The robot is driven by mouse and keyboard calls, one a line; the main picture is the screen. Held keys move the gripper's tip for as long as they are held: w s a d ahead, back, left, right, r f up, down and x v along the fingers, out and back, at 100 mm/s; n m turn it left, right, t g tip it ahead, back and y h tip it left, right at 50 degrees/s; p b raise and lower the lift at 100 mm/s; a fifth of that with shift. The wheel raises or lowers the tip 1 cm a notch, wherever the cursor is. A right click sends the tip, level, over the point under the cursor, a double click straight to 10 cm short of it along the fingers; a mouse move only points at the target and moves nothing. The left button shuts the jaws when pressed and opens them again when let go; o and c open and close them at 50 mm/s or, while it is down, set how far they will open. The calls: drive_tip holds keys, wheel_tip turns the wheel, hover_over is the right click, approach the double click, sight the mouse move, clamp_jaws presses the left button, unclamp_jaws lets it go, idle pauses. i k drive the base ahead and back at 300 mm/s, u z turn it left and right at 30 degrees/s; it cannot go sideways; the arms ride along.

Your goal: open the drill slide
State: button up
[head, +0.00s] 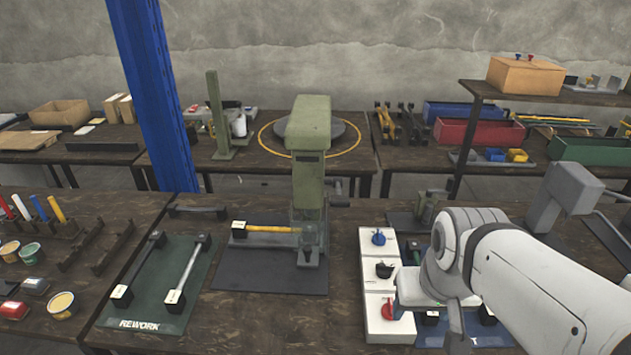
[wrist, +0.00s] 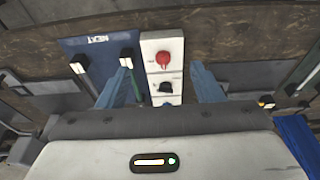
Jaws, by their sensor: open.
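I see nothing plainly marked as the drill slide. A white control panel (head: 374,285) lies on the bench left of my arm, with a blue knob (head: 379,237), a black knob (head: 384,270) and a red knob (head: 388,310). In the wrist view my gripper (wrist: 162,74) is open and empty, its two blue-grey fingers apart. The panel shows between and beyond them, with the red knob (wrist: 163,60) and black knob (wrist: 166,87) in sight. A dark knob lower down is partly covered by the gripper body. Contact with the panel cannot be told.
A green press (head: 309,150) stands left of the panel, a yellow-handled part (head: 268,229) at its base. A green rework mat (head: 150,318) holds two bar parts. A blue mat (wrist: 98,45) marked NEXT lies beside the panel. A blue post (head: 155,90) rises behind the bench.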

sight(309, 251)
drive_tip(key=k, duration=1.1)
drive_tip(key=u, duration=0.95)
drive_tip(key=i, duration=1.55)
drive_tip(key=z, duration=0.4)
